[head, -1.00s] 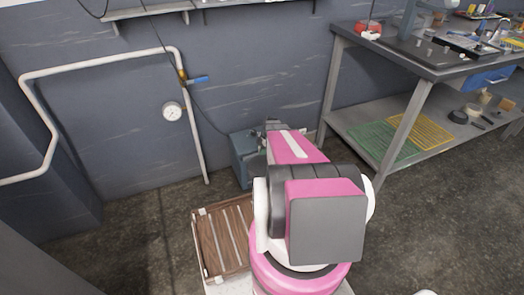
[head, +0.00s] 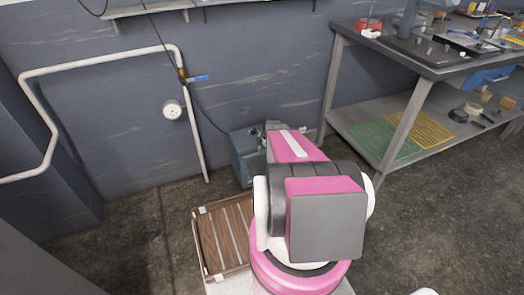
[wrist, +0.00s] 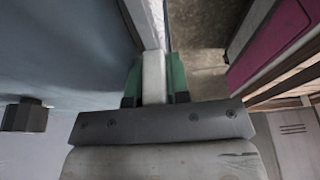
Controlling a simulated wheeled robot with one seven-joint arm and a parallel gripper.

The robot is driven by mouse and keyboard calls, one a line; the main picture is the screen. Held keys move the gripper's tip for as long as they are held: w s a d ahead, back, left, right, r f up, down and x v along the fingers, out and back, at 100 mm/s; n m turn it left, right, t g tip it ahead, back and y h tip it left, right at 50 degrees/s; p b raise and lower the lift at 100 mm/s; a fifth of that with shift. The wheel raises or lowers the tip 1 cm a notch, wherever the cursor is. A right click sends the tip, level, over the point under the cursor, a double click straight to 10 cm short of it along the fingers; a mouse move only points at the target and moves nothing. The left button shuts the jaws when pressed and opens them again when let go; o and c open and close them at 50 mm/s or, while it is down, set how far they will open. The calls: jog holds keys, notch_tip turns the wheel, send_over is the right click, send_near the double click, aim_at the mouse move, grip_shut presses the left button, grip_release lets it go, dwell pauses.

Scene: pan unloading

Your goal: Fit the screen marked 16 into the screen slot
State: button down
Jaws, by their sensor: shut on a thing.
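My gripper (wrist: 154,68) shows in the wrist view with its two green fingers shut on a pale, narrow piece (wrist: 153,82), which looks like the edge or frame of a screen. No number 16 is readable on it. The piece runs up between the fingers, close beside a large blue-grey surface on the left. In the head view my pink and grey arm hides the gripper and the held piece. A blue-grey machine box (head: 241,160) stands on the floor by the wall, partly behind my arm. I cannot make out the screen slot in either view.
A wooden slatted crate (head: 198,236) lies at the lower middle, left of my arm. A metal workbench (head: 424,68) with a lower shelf stands at the right. The floor at left is clear.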

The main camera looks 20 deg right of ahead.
jog(key=shift+f, duration=0.55)
dwell(0.4)
jog(key=c, duration=1.1)
grip_release()
jog(key=shift+o, duration=0.5)
jog(key=shift+w, duration=0.15)
jog(key=shift+w, duration=0.1)
jog(key=shift+c, duration=0.6)
jog(key=shift+r, duration=0.15)
jog(key=shift+d+r, duration=0.15)
jog(key=shift+r, duration=0.2)
jog(key=shift+o, duration=0.6)
jog(key=v, duration=1)
jog(key=shift+s, duration=0.3)
jog(key=shift+f, duration=0.1)
